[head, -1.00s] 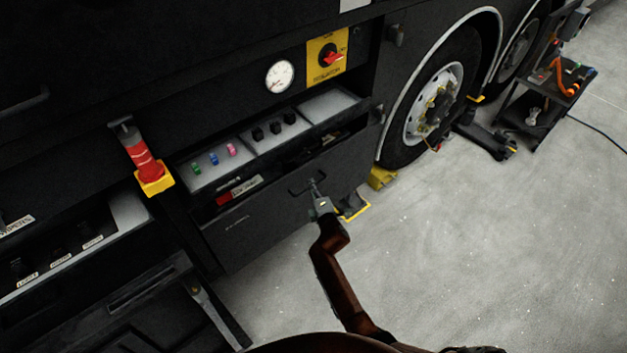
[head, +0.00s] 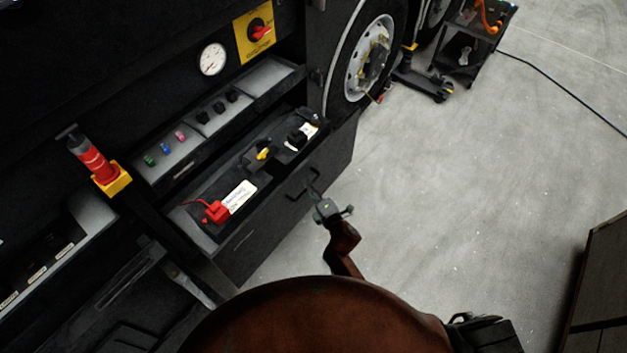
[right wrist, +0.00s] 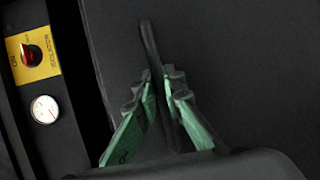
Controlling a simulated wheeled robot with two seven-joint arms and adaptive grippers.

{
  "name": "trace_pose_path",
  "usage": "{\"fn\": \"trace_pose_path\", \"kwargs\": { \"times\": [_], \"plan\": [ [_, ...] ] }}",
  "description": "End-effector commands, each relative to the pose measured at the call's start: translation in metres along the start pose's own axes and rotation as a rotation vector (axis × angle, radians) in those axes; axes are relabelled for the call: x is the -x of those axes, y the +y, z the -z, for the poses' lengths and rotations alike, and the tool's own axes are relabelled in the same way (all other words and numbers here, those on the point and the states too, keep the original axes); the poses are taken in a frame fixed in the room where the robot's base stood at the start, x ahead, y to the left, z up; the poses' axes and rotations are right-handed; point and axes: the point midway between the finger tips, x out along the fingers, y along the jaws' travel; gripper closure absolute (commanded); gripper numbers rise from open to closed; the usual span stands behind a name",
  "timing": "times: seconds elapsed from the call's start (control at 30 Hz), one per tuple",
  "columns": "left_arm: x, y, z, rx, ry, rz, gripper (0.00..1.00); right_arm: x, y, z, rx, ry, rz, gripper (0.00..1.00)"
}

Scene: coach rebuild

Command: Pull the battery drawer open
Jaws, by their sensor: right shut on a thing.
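The battery drawer (head: 250,240) is a dark box standing well out from the side of the coach in the head view. Its inside shows, with a red clamp, a white label and a yellow-topped part. Its black bar handle (head: 302,181) is on the front face; it also shows upright in the right wrist view (right wrist: 149,45). My right gripper (head: 314,193) is at the handle, and in the right wrist view its green-sided fingers (right wrist: 163,80) are closed around the bar. The exact contact is dark. My left gripper is not in view.
Above the drawer are a panel with small coloured knobs (head: 165,147), a gauge (head: 213,59) and a yellow isolator switch (head: 254,31). A wheel (head: 367,60) and a cart (head: 465,48) are beyond.

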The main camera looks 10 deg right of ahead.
Motion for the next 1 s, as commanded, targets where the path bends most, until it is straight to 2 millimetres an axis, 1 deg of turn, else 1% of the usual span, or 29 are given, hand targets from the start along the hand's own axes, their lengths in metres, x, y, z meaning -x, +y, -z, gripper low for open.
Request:
{"fn": "trace_pose_path", "kwargs": {
  "times": [0.2, 0.5, 0.53, 0.77, 0.8, 1.0],
  "plan": [
    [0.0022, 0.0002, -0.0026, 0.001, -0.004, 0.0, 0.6, 0.0037, -0.002, 0.0042, 0.003, 0.013, 0.001, 1.0],
    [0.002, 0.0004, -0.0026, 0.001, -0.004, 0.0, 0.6, 0.0045, -0.0028, 0.0027, 0.003, 0.011, 0.002, 1.0],
    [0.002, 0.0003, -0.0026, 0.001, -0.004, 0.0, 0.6, 0.0045, -0.0028, 0.0027, 0.003, 0.011, 0.002, 0.9],
    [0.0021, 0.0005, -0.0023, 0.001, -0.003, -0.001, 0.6, 0.0041, -0.0015, 0.0031, 0.003, 0.012, 0.0, 0.74],
    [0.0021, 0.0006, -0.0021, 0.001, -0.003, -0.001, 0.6, 0.0041, -0.0014, 0.0032, 0.003, 0.012, 0.0, 0.73],
    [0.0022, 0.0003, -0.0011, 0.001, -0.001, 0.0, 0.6, 0.0039, -0.0006, 0.0036, 0.003, 0.012, -0.002, 0.73]
  ]
}}
